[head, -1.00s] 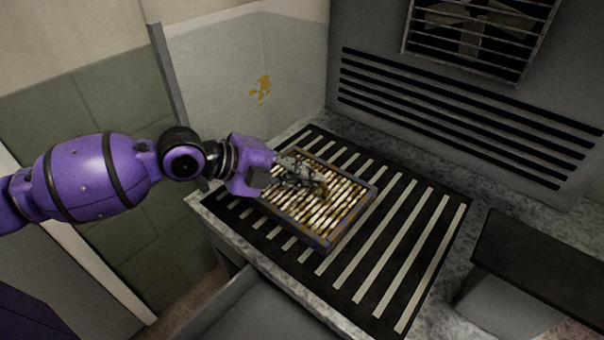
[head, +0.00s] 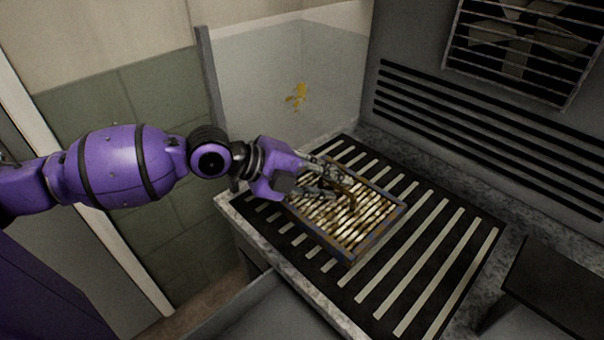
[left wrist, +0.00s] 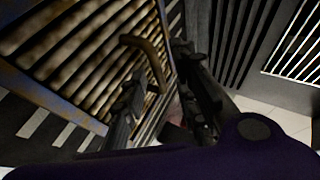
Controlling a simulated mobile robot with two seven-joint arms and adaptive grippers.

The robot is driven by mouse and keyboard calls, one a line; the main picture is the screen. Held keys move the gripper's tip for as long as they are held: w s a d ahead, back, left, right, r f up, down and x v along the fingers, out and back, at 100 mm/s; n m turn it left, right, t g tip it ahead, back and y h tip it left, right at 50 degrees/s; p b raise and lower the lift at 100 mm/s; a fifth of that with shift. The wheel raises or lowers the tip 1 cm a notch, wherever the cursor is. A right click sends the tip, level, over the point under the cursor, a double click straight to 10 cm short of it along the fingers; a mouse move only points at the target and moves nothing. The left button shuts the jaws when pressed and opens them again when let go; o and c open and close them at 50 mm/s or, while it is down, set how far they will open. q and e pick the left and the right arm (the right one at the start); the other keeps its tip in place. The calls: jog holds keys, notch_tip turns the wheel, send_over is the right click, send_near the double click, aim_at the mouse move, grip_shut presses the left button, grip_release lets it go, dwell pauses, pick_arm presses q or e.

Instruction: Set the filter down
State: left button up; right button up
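The filter (head: 365,217) is a square, rusty frame with pale slats and a brown handle (left wrist: 147,52). In the head view it lies flat on the black-and-white striped top of the counter (head: 445,262). My left gripper (head: 335,181) is over the filter's far left part, at the handle. Its two fingers stand apart, one on each side of the handle, and look open. In the left wrist view the gripper (left wrist: 158,66) shows a gap between fingers and handle, though contact lower down is hidden. My right gripper is not in view.
A grey wall with dark slots (head: 480,125) and a barred vent (head: 525,45) rises behind the counter. A pale panel (head: 285,75) stands at the back left. A dark raised block (head: 555,285) is at the right. The striped surface right of the filter is clear.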

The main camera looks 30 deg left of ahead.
pick_arm(q)
jog(key=p+v, duration=0.3)
jog(key=v, duration=0.7)
jog(key=shift+s+a+r, duration=0.15)
jog(key=shift+s+a, duration=0.05)
jog(key=shift+s, duration=0.15)
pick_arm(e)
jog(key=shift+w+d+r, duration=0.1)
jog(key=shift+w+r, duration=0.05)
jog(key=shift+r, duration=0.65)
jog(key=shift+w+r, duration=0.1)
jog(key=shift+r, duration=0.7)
